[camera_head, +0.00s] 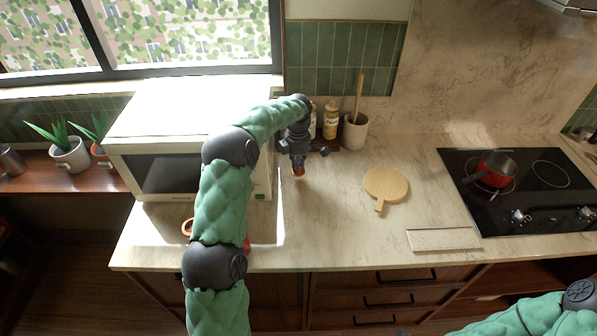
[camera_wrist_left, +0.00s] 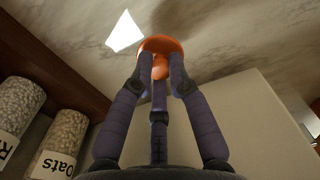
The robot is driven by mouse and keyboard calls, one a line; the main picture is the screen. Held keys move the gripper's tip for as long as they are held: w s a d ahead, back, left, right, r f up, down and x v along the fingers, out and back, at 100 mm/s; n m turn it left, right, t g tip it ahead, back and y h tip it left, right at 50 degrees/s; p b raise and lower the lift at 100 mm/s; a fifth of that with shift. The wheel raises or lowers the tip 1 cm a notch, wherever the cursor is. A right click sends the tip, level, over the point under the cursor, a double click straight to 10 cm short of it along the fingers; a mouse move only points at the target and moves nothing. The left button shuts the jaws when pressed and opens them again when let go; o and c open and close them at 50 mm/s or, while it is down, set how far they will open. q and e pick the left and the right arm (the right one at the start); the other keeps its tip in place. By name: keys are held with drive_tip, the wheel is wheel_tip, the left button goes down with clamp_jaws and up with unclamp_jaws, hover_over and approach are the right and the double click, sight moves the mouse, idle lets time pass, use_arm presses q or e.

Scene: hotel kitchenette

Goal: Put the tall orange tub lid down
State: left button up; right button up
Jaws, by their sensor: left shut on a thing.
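The orange lid (camera_wrist_left: 174,44) is a round disc with a knob, seen past the fingertips in the left wrist view. My left gripper, also in the wrist view (camera_wrist_left: 160,72), is shut on the lid's knob and points down at the counter. I cannot tell whether the lid touches the counter. An orange-brown rim (camera_head: 187,228) shows at the counter's front left, mostly hidden by my left arm; I cannot tell what it belongs to. My right gripper is out of view.
A white microwave (camera_head: 155,172) stands left of the gripper. Jars (camera_head: 331,119), one labelled Oats (camera_wrist_left: 61,143), and a utensil crock (camera_head: 355,133) stand behind. A round wooden board (camera_head: 386,184) lies to the right, before the hob (camera_head: 530,205) with a red pan (camera_head: 495,168). Counter (camera_head: 330,220) in front is clear.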

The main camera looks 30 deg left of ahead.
use_arm(q)
drive_tip(key=shift+w+f, duration=0.25)
drive_tip(key=shift+f, duration=0.1)
drive_tip(key=shift+f+b, duration=0.45)
drive_tip(key=shift+f, duration=1.1)
drive_tip(key=o, duration=0.8)
drive_tip(key=shift+f, duration=0.15)
drive_tip(key=shift+c, duration=0.2)
wheel_tip(320, 180, up, 12)
drive_tip(key=shift+r+p, duration=0.2)
drive_tip(key=shift+p, duration=1)
drive_tip(key=shift+a, duration=0.1)
